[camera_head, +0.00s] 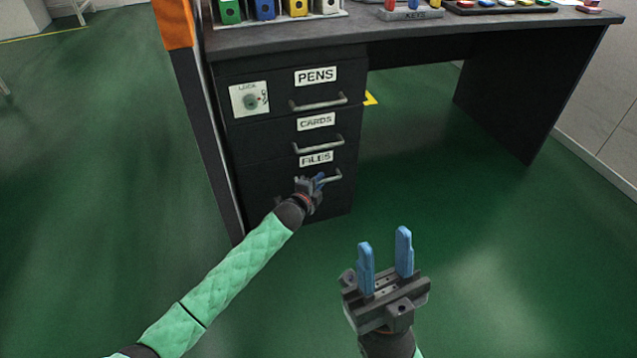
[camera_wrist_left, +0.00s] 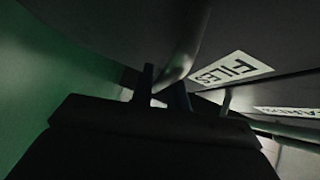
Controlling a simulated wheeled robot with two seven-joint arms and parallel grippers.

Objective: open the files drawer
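The files drawer (camera_head: 343,196) is the lowest drawer of the dark desk pedestal, under a white FILES label (camera_head: 316,158). Its front looks about flush with the drawers above. Its silver bar handle (camera_head: 333,177) is partly hidden by my left gripper (camera_head: 318,182). In the left wrist view, the handle (camera_wrist_left: 183,50) runs down to between the two close-set fingers, and my left gripper (camera_wrist_left: 165,92) appears shut on it. The FILES label (camera_wrist_left: 232,69) shows beside it. My right gripper (camera_head: 385,258) is open and empty, in front of the desk to the right.
The cards drawer (camera_head: 345,133) and pens drawer (camera_head: 352,76) are above, both shut. Binders and trays stand on the desktop (camera_head: 420,32). The green floor (camera_head: 480,250) to the right is clear.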

